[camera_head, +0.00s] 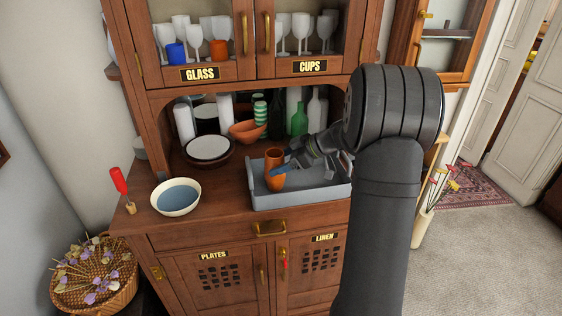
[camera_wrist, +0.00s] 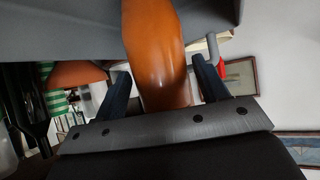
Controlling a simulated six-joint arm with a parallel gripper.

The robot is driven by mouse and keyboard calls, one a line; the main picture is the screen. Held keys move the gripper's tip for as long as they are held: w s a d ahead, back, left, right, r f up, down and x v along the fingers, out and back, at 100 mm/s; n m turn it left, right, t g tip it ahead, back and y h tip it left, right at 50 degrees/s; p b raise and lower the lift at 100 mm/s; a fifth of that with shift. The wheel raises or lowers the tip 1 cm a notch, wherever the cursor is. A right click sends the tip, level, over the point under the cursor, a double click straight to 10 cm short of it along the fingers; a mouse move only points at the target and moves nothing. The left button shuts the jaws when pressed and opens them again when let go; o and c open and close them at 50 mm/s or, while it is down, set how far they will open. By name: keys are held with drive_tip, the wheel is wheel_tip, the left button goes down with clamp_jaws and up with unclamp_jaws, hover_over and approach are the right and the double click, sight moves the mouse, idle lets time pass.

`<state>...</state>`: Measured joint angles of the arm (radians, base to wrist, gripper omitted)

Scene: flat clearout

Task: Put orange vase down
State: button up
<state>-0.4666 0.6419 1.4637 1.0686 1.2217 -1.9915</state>
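The orange vase (camera_head: 273,158) is upright at the left part of the grey tray (camera_head: 300,199) on the cabinet counter. I cannot tell whether its base touches the tray floor. My gripper (camera_head: 278,171) reaches it from the right, with a blue finger across its lower part. In the wrist view the vase (camera_wrist: 158,60) stands between the two dark blue fingers of my gripper (camera_wrist: 165,75). The tray's grey surface (camera_wrist: 60,35) fills the top of that view.
A cream bowl (camera_head: 176,197) and a red-handled tool (camera_head: 120,186) are left of the tray. Plates (camera_head: 208,149), an orange bowl (camera_head: 246,131) and green bottles (camera_head: 299,120) stand behind. The tray's right part looks clear but is partly hidden by my arm.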

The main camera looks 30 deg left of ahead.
sight(281, 152)
drive_tip(key=shift+r, duration=0.15)
drive_tip(key=shift+w+d+r, duration=0.1)
drive_tip(key=shift+d+r, duration=0.1)
drive_tip(key=shift+d, duration=0.05)
drive_tip(key=v, duration=1.1)
drive_tip(key=shift+r, duration=0.1)
drive_tip(key=x, duration=1.2)
drive_tip(key=shift+f, duration=0.25)
wheel_tip(281, 152, up, 3)
drive_tip(key=shift+d+f, duration=0.1)
drive_tip(key=shift+d, duration=0.05)
drive_tip(key=shift+r, duration=0.6)
drive_tip(key=shift+f, duration=0.1)
